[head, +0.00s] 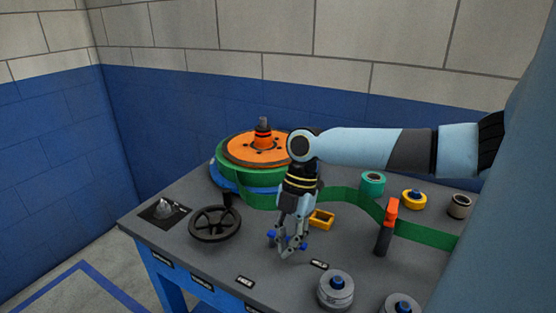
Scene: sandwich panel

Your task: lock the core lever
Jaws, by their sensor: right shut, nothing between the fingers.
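My left gripper is not in view.
A black handwheel (215,224) is left of the gripper. An orange disc (240,148) sits on a green and blue round base behind. A green band runs right from it. A yellow open box (322,219), several round knobs and a grey cylinder (335,291) stand nearby.

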